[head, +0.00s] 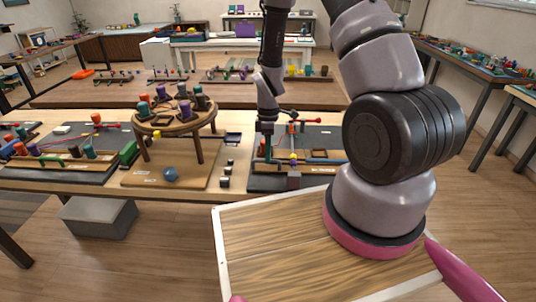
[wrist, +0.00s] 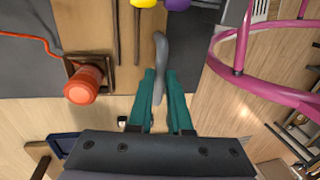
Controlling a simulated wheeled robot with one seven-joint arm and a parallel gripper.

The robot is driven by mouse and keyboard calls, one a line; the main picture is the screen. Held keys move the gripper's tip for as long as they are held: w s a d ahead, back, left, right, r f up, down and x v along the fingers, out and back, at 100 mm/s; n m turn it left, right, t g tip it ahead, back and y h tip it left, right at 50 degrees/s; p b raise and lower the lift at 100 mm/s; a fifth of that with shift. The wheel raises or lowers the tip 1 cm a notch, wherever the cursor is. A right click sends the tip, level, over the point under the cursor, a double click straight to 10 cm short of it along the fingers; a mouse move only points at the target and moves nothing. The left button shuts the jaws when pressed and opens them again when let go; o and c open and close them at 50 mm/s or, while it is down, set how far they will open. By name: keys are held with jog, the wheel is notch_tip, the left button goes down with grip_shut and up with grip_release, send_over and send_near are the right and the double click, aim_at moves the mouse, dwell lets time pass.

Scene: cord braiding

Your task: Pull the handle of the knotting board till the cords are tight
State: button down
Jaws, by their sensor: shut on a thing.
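The knotting board (head: 328,132) is a dark board on the near edge of the table, in front of my arm in the head view. My gripper (head: 267,153) reaches down over its left part. In the wrist view, my gripper's teal fingers (wrist: 159,76) are closed on a grey curved bar, which looks like the handle (wrist: 160,48). An orange spool (wrist: 82,88) stands in a square wooden holder left of the fingers. A red cord (wrist: 30,37) runs off to the left with a bend in it. Yellow (wrist: 143,2) and purple (wrist: 178,3) cord weights are cut off at the top.
A round wooden stand (head: 172,126) with several coloured spools is left of my gripper. Another dark board (head: 62,168) lies at the far left. Small dark blocks (head: 225,175) sit between the stand and the board. A pink ring (wrist: 240,60) shows at the right.

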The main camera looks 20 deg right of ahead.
jog(key=s, duration=0.1)
jog(key=s+a, duration=0.1)
jog(key=s, duration=0.2)
jog(key=shift+s+a, duration=0.25)
jog(key=shift+s, duration=0.1)
jog(key=c, duration=0.8)
grip_release()
jog(key=shift+c, duration=0.2)
jog(key=shift+w+r, duration=0.15)
jog(key=shift+r, duration=0.2)
notch_tip(320, 180, up, 10)
jog(key=w, duration=0.1)
jog(key=shift+w+d, duration=0.3)
jog(key=shift+w, duration=0.05)
